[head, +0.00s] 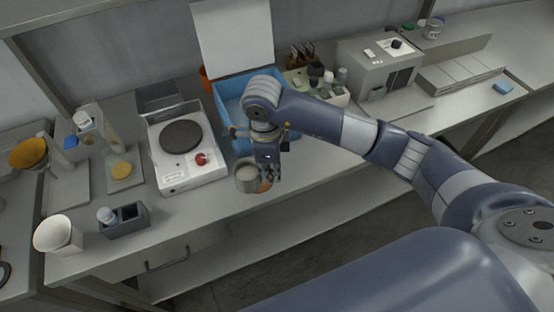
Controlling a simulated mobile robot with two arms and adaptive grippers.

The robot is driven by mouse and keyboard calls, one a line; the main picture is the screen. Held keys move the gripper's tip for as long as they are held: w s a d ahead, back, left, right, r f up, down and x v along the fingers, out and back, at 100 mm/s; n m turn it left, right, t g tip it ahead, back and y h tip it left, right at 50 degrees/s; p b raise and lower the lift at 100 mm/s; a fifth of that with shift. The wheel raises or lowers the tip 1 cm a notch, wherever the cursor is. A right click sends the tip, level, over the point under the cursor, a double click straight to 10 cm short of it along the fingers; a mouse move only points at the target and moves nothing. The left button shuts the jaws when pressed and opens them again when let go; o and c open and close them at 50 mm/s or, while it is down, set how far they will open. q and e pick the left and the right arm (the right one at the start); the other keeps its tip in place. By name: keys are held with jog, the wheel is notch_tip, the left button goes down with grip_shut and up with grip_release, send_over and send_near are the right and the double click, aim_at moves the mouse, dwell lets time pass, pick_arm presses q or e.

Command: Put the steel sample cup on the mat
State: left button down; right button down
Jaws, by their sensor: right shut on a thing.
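The steel sample cup (246,179) is a small grey metal cup near the front edge of the bench, upright as far as I can tell. My right gripper (268,176) reaches down from above at the cup's right side and is shut on it. A small orange patch (265,186) shows beside and partly behind the cup and fingers. It may be the mat, but most of it is hidden. I cannot tell whether the cup touches the surface below it. My left gripper is out of view.
A hot plate with a dark round top (181,137) stands left of the cup. A blue bin (228,90) is behind my gripper. The bench front right of the cup is clear.

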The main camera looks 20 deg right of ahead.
jog(key=w+d+p, duration=0.2)
jog(key=w+d, duration=0.1)
jog(key=shift+w+d+f, duration=0.2)
jog(key=shift+f, duration=0.2)
notch_tip(320, 180, down, 2)
jog(key=shift+f+p, duration=0.25)
jog(key=shift+p, duration=0.3)
jog(key=shift+f, duration=0.25)
jog(key=shift+w+f, duration=0.1)
jog(key=shift+f+b, duration=0.15)
jog(key=shift+b, duration=0.15)
jog(key=c, duration=1.7)
grip_release()
